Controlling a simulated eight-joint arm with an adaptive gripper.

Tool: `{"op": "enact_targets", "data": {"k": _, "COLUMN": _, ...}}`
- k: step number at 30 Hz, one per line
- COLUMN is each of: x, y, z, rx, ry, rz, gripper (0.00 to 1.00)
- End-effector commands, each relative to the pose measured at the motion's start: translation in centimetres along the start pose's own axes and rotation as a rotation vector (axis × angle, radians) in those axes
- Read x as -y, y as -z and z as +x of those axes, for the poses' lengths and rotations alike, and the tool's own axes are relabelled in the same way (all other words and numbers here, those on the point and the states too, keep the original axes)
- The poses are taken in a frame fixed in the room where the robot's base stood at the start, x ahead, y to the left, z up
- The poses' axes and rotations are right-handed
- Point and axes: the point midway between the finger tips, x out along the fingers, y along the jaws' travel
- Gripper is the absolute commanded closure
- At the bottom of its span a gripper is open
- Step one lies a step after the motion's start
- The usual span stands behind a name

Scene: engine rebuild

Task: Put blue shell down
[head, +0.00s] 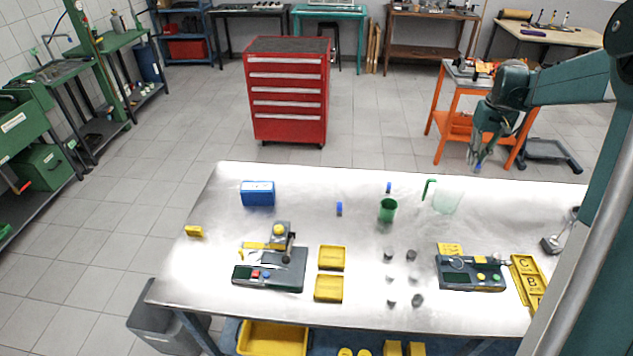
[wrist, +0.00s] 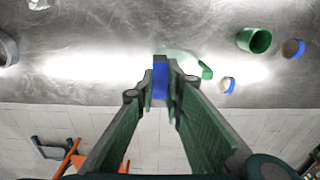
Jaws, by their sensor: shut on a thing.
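My gripper (head: 479,160) is shut on a small blue shell (wrist: 160,77), held between the fingertips in the wrist view. In the head view this shell (head: 478,168) shows below the fingers, in the air near the far edge of the steel table (head: 290,220). Two other blue shells stand on the table, one near the middle (head: 339,208) and one behind the green cup (head: 388,187). The height of the held shell above the table is hard to tell.
A green cup (head: 387,211) and a clear jug with a green handle (head: 445,201) stand near the held shell. A blue box (head: 257,193), yellow trays (head: 331,258), several small grey cylinders and two dark fixtures occupy the table. The far right has bare steel.

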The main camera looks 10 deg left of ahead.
Motion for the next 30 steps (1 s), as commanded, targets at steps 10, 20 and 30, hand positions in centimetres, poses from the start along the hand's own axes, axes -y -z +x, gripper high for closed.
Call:
{"op": "enact_targets", "data": {"k": 10, "x": 10.6, "y": 4.3, "z": -0.1, "rx": 0.001, "ry": 0.004, "rz": -0.12, "gripper": 1.0}}
{"op": "enact_targets", "data": {"k": 20, "x": 20.9, "y": 7.1, "z": -0.1, "rx": 0.002, "ry": 0.008, "rz": -0.228, "gripper": 1.0}}
{"op": "enact_targets", "data": {"k": 30, "x": 32.1, "y": 8.6, "z": 0.0, "rx": 0.004, "ry": 0.012, "rz": -0.341, "gripper": 1.0}}
